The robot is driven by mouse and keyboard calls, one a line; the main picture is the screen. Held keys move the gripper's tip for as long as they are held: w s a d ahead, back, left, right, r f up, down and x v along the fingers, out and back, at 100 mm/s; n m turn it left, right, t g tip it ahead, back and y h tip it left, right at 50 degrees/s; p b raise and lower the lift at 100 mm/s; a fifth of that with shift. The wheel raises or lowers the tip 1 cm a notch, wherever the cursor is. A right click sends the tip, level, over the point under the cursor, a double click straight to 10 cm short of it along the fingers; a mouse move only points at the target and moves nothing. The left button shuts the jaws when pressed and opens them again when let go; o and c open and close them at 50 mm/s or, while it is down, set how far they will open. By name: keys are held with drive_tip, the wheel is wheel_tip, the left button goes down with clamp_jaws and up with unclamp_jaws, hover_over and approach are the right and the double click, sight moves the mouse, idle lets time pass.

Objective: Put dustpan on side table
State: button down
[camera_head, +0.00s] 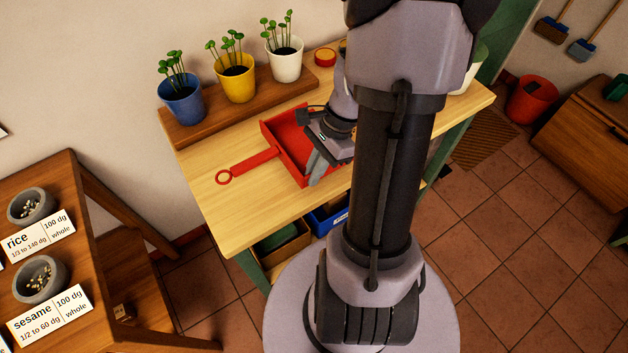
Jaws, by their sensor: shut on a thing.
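The red dustpan (283,133) is over the light wooden table top (228,207), its handle pointing left and ending in a ring. I cannot tell whether it rests on the top or is just above it. My gripper (317,171) is shut on the dustpan at its front right side. My arm hides the right part of the dustpan and some of the table behind it. The frame does not show for certain which table is the side table.
A raised wooden board (205,127) at the back of the table holds blue, yellow and white plant pots. A dark wooden stand (69,183) at left carries bowls and labels. A blue bin (325,220) sits below the top. A red bucket (532,101) stands at right.

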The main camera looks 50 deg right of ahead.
drive_tip(key=shift+w+f+b, duration=0.1)
drive_tip(key=shift+f+b, duration=1.1)
drive_tip(key=shift+f, duration=0.8)
drive_tip(key=c, duration=1.6)
unclamp_jaws()
drive_tip(key=shift+r, duration=0.1)
